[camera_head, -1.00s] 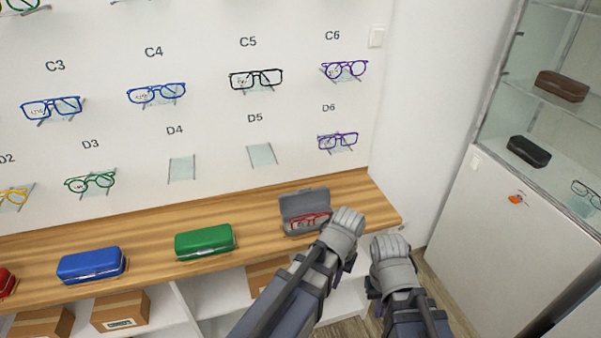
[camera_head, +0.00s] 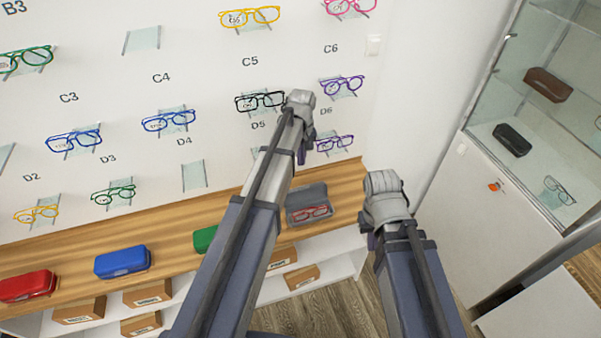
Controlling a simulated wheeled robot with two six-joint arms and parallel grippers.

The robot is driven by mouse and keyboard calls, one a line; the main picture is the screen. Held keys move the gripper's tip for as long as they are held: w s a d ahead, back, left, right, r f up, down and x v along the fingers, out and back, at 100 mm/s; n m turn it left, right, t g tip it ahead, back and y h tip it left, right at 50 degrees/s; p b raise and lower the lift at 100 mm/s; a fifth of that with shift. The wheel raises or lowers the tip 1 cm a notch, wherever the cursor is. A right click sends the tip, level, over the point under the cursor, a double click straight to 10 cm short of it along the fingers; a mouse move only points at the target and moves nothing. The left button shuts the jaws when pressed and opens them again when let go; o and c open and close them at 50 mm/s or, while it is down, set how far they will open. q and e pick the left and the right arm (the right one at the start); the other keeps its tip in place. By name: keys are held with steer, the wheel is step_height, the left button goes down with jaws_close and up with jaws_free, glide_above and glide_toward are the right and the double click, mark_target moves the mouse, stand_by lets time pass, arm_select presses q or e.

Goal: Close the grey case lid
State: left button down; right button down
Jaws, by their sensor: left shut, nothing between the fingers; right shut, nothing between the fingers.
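The grey case (camera_head: 308,196) stands on the wooden shelf with its lid raised at the back. Red glasses (camera_head: 311,213) lie inside it. My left gripper (camera_head: 299,100) is shut and empty, in front of the wall display near the black glasses and above the case in the picture. My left arm passes just left of the case. My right gripper (camera_head: 382,185) is shut and empty, to the right of the case near the shelf's right end, apart from it.
The wooden shelf (camera_head: 70,238) also holds a red case (camera_head: 27,287), a blue case (camera_head: 122,262) and a green case (camera_head: 205,238), partly hidden by my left arm. Glasses hang on the wall above, including black ones (camera_head: 260,101). A glass cabinet (camera_head: 480,185) stands at the right.

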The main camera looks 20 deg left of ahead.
arm_select(q)
steer(key=shift+f, duration=0.2)
steer(key=b, duration=1)
glide_above(305, 193)
steer(key=a, duration=0.2)
step_height(305, 193, down, 10)
steer(key=shift+w+d+r, duration=0.15)
steer(key=shift+w+d, duration=0.05)
steer(key=shift+w, duration=0.1)
steer(key=shift+s, duration=0.1)
steer(key=shift+s+d+r+t, duration=0.15)
steer(key=shift+s+d+t, duration=0.05)
steer(key=shift+s+t, duration=0.1)
